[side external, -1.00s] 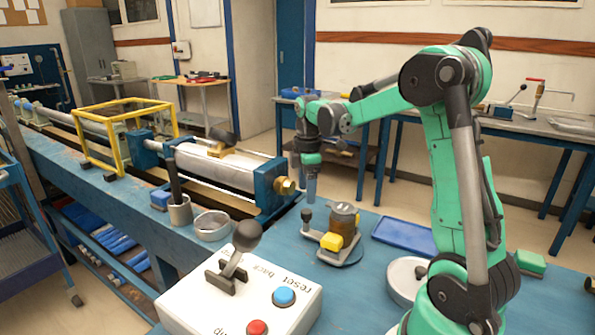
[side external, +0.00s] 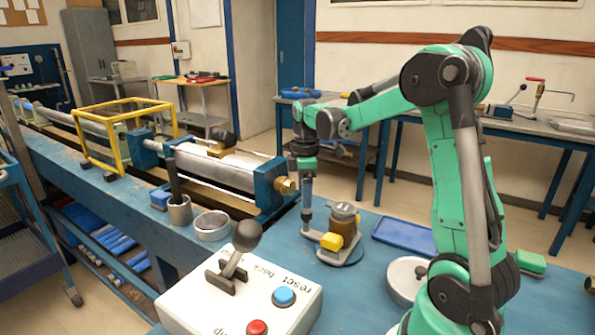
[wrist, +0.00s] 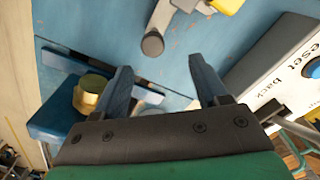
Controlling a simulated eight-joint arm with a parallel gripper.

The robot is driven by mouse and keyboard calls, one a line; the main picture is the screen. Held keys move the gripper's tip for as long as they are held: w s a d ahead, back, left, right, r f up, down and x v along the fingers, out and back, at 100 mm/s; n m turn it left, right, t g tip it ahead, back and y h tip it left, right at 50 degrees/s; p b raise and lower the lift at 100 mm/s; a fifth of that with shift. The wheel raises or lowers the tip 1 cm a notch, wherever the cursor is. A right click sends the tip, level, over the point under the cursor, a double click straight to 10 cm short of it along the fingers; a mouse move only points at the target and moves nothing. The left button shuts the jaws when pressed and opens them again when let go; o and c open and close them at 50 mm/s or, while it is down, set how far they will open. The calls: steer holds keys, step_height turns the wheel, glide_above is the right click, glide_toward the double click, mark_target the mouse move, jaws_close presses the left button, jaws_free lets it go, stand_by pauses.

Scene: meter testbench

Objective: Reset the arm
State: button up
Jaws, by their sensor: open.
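My gripper (side external: 307,205) points down over the blue bench in the side external view, and its fingertips look close to the black knob of a small device. In the wrist view my gripper (wrist: 163,66) is open, with nothing between its two fingers. The small device (side external: 341,243) has a round base, a yellow block and a dark top. Its black knob (wrist: 153,43) on a grey lever shows just beyond the fingertips. The white control box (side external: 240,298) carries a black lever, a blue button (side external: 284,296), a red button (side external: 257,328) and the words "reset" and "back".
A metal cylinder machine with a brass fitting (side external: 286,186) stands left of my gripper; the fitting also shows in the wrist view (wrist: 92,88). Two metal cups (side external: 212,226) stand in front of it. A blue tray (side external: 405,234) and a white round dish (side external: 402,281) lie to the right.

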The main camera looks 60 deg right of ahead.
steer(key=m, duration=0.2)
steer(key=f+m, duration=0.1)
steer(key=m, duration=0.1)
steer(key=shift+d, duration=0.15)
steer(key=m, duration=0.2)
steer(key=f+m, duration=0.1)
steer(key=shift+d+m, duration=0.15)
steer(key=shift+m, duration=0.25)
steer(key=shift+r+m, duration=0.2)
steer(key=shift+m, duration=0.2)
steer(key=shift+r, duration=0.85)
steer(key=f, duration=0.2)
steer(key=d+f, duration=0.1)
steer(key=f, duration=0.1)
steer(key=shift+d+f, duration=0.1)
steer(key=shift+f, duration=0.05)
steer(key=r, duration=0.6)
steer(key=shift+d+r, duration=0.2)
steer(key=shift+r, duration=0.15)
steer(key=shift+a+r, duration=0.2)
steer(key=shift+a, duration=0.05)
steer(key=f, duration=0.1)
steer(key=a+f, duration=0.1)
steer(key=f, duration=0.1)
steer(key=shift+f, duration=1.05)
